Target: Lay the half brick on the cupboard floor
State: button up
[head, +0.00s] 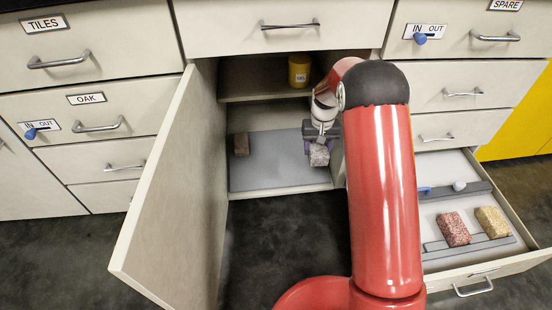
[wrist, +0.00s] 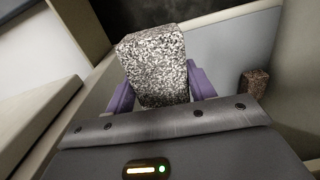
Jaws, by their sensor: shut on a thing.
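My gripper (head: 320,143) reaches into the open cupboard and is shut on a speckled grey half brick (head: 319,156). In the wrist view the half brick (wrist: 157,68) sits between the purple fingers, its top tilted a little. The cupboard floor (head: 275,175) is a grey surface seen below and left of the gripper. The half brick is near the right side of the cupboard; I cannot tell whether it touches the floor. My arm hides part of the cupboard's right side.
A brown brick piece (head: 241,144) stands at the left of the cupboard floor. A yellow pot (head: 299,71) stands on the shelf above. The cupboard door (head: 180,200) is open at left. An open drawer (head: 440,205) at right holds a red brick (head: 454,229) and a yellow brick (head: 493,222).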

notch_tip(320, 180, up, 2)
jog(key=b, duration=0.2)
send_over(293, 167)
jog(key=shift+n, duration=0.3)
notch_tip(293, 167, down, 20)
jog(key=shift+r+b, duration=0.1)
jog(key=shift+b, duration=1.05)
jog(key=o, duration=1.4)
jog(key=shift+f, duration=0.2)
jog(key=shift+c, duration=0.2)
jog(key=shift+r, duration=0.1)
notch_tip(293, 167, up, 12)
jog(key=p, duration=0.1)
jog(key=shift+p, duration=0.35)
